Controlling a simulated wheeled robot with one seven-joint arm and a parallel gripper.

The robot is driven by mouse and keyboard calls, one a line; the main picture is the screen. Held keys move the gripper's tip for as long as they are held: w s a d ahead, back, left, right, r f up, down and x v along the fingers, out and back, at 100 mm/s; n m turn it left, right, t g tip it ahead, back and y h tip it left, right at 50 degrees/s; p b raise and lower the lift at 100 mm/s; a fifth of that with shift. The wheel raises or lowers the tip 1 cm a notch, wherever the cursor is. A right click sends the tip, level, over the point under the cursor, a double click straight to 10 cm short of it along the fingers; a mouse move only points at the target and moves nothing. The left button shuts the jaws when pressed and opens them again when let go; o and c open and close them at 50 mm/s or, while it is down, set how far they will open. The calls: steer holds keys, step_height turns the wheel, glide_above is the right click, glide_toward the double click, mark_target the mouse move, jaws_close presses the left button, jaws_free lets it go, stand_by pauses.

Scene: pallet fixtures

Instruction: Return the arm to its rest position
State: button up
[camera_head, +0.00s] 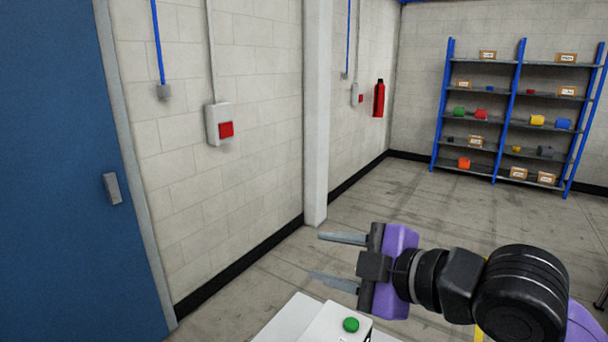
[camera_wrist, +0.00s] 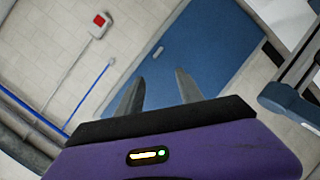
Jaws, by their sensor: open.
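My gripper (camera_head: 338,260) is stretched out in front of my body at the lower right of the head view, its two grey fingers pointing left. The fingers are apart, with nothing between them. In the wrist view my gripper (camera_wrist: 156,90) points toward the blue door (camera_wrist: 205,50), with a clear gap between the fingertips. My arm runs from the purple and black gripper body to the lower right corner of the head view.
A blue door (camera_head: 60,150) with a grey handle (camera_head: 112,188) is at left. A wall box with a red switch (camera_head: 226,129) hangs beside it. A white surface with a green button (camera_head: 351,324) is below my gripper. A shelf rack (camera_head: 518,110) stands far right; open floor lies between.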

steer(key=s+d+r+m+t+y+b, duration=0.1)
steer(key=d+r+m+t+b, duration=0.15)
steer(key=r+m+t, duration=0.6)
steer(key=s+d+f+m+t+h+b, duration=0.1)
steer(key=s+d+f+m+t+h, duration=0.45)
steer(key=d+f+m+h, duration=0.6)
steer(key=s+f+g+b, duration=0.1)
steer(key=s+f+g, duration=0.2)
steer(key=s+f, duration=0.6)
steer(key=s+d+f+g+b, duration=0.1)
steer(key=s+f+g+b, duration=0.1)
steer(key=s+f, duration=0.8)
steer(key=s+d+f+g+b, duration=0.1)
steer(key=s+f+g, duration=0.3)
steer(key=s+f, duration=0.6)
steer(key=shift+s+d+f+y+b, duration=0.15)
steer(key=shift+s+b, duration=0.2)
steer(key=shift+s, duration=0.7)
steer(key=shift+s+a+r+y+b, duration=0.1)
steer(key=shift+s+b, duration=0.25)
steer(key=shift+s, duration=0.7)
steer(key=shift+w, duration=0.1)
